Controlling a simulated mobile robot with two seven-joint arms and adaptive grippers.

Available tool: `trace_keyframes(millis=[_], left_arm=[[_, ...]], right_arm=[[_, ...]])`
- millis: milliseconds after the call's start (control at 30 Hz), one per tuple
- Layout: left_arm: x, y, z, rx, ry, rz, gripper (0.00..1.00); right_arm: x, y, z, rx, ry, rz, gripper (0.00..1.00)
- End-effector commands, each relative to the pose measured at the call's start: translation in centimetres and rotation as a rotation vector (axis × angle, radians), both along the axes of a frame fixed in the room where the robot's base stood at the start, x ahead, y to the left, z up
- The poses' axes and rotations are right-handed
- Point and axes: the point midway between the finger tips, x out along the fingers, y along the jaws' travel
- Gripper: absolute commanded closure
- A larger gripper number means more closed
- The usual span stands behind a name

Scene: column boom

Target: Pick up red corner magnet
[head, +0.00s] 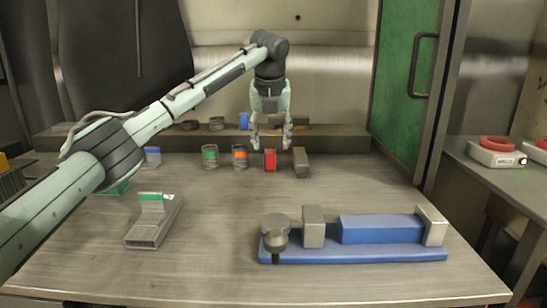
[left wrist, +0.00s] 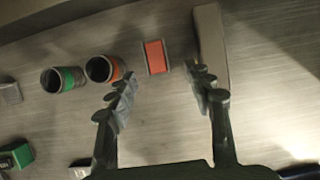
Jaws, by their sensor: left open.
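The red corner magnet (head: 270,160) is a small block with a red face and grey sides, standing towards the back of the metal table. It also shows in the left wrist view (left wrist: 156,57), ahead of and between the fingertips. My left gripper (head: 271,146) points down just above it, with its fingers apart and nothing between them. In the left wrist view the open left gripper (left wrist: 163,90) has one finger to each side, and the magnet lies beyond the tips. My right gripper is in neither view.
A grey block (head: 301,162) stands close right of the magnet. An orange-banded cylinder (head: 240,157) and a green-banded cylinder (head: 210,157) stand left. A blue vise-like fixture (head: 352,250) lies front right, a grey channel piece (head: 155,225) front left. The table's middle is clear.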

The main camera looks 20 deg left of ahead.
Motion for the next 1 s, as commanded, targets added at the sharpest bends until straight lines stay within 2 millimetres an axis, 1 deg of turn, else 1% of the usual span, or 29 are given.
trace_keyframes(millis=[33,167,300,400,500,700,767,1000], left_arm=[[0.2,0.1,-0.6,0.001,0.001,0.0,0.48],[1.1,0.5,-1.7,0.0,0.001,0.001,0.48],[2.4,1.1,-3.4,0.001,0.002,0.002,0.48],[2.8,1.2,-4.7,0.0,0.002,0.0,0.48],[3.0,1.2,-5.2,0.0,0.0,-0.001,0.48],[3.0,1.2,-5.2,0.0,0.0,-0.001,0.48],[3.0,1.2,-5.2,0.0,0.0,-0.001,0.54],[3.0,1.2,-5.2,0.001,-0.001,-0.001,0.84]], right_arm=[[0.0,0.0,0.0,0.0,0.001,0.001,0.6],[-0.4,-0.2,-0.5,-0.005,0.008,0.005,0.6],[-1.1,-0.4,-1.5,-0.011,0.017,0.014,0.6],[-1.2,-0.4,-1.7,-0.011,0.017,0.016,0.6],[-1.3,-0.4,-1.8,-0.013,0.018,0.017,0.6],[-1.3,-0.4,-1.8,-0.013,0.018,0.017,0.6],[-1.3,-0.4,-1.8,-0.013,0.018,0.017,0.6],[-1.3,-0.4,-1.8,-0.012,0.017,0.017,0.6]])
